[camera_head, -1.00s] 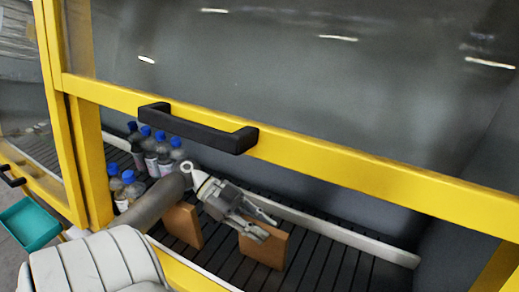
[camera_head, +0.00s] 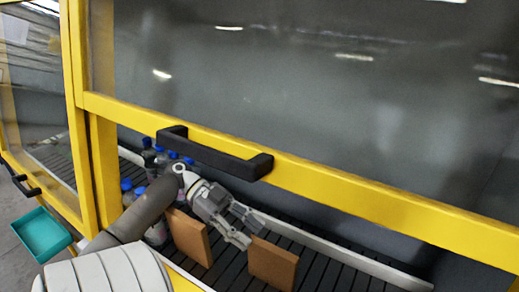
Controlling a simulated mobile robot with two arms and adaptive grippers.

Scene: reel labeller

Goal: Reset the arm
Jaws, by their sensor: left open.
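My left arm reaches in from the lower left, under the raised edge of the yellow-framed window. Its gripper (camera_head: 250,229) is open and empty, with the fingers spread above the dark slatted conveyor. The fingertips are close to the right brown block (camera_head: 273,264); I cannot tell whether they touch it. The left brown block (camera_head: 189,237) stands below the wrist, partly hidden by my arm. My right gripper is not in view.
Several blue-capped bottles (camera_head: 157,232) stand behind and beside my arm. The yellow frame (camera_head: 340,196) with its black handle (camera_head: 215,155) runs just above the arm. A teal tray (camera_head: 41,234) is at the far left. The slatted belt (camera_head: 330,272) is clear to the right.

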